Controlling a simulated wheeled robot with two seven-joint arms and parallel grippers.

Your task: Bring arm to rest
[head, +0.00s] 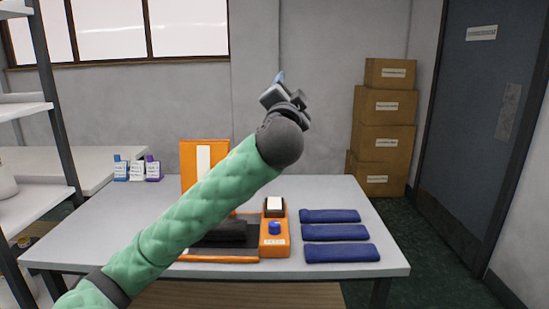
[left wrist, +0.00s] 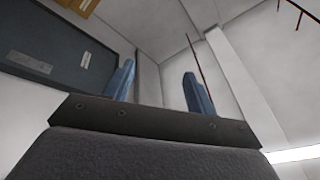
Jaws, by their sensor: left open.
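My left arm (head: 190,205), in a green quilted sleeve, reaches up from the lower left across the head view. Its left gripper (head: 281,80) is raised above the table, pointing up and away, with a blue fingertip showing. In the left wrist view the two blue fingers (left wrist: 160,88) stand apart with nothing between them, against the wall and ceiling. The gripper is open and touches nothing. My right gripper is not in either view.
The grey table (head: 345,190) holds an orange machine (head: 275,240) with a black part, partly hidden by my arm, folded blue cloths (head: 335,233), and small bottles (head: 137,170). Stacked boxes (head: 385,130) and a dark door (head: 490,130) stand right; a shelf (head: 30,110) stands left.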

